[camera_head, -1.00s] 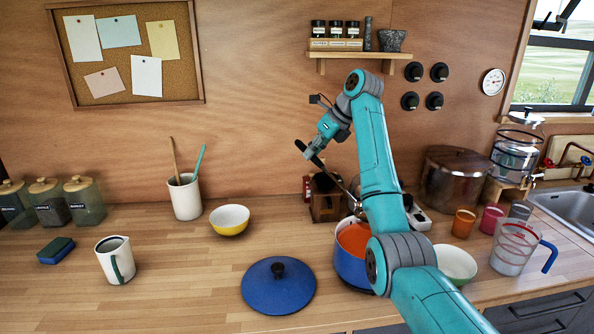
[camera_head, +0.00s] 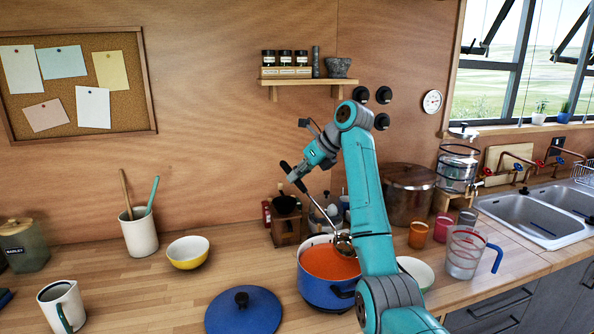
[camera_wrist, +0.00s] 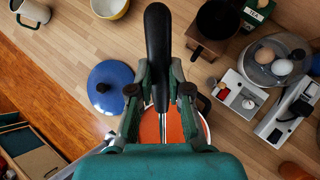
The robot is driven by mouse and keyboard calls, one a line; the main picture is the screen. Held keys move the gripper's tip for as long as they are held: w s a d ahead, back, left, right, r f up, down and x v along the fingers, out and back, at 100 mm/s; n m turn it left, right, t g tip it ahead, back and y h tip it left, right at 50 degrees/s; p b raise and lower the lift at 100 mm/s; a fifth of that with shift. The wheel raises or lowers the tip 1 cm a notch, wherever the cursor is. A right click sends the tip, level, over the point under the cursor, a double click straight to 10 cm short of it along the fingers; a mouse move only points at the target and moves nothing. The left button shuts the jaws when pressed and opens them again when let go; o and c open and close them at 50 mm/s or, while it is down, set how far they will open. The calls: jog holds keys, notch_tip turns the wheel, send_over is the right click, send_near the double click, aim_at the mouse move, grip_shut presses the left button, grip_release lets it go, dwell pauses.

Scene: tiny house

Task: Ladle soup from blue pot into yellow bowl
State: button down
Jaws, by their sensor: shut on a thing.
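The blue pot (camera_head: 328,289) stands uncovered on the counter with orange-red soup (camera_head: 330,262) in it. My gripper (camera_head: 296,174) is shut on the black handle of the ladle (camera_head: 320,207), above and behind the pot. The ladle slants down to the right, and its metal bowl shows over the right part of the pot, beside my arm. I cannot tell whether the ladle bowl holds soup. In the wrist view the ladle handle (camera_wrist: 157,50) lies between the fingers, with soup below. The yellow bowl (camera_head: 188,253) stands left of the pot and looks empty.
The blue lid (camera_head: 243,312) lies on the counter left of the pot. A utensil crock (camera_head: 139,233) and a white pitcher (camera_head: 62,306) stand further left. A wooden grinder (camera_head: 288,222) is behind the pot. A pale green bowl (camera_head: 417,272) and cups stand right.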

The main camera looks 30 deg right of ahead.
jog(key=shift+w+f+g+h, duration=0.6)
jog(key=shift+w+f+g, duration=1.2)
jog(key=shift+f, duration=5.8)
notch_tip(320, 180, up, 11)
jog(key=a, duration=0.1)
jog(key=shift+w, duration=0.25)
jog(key=shift+d+f, duration=0.1)
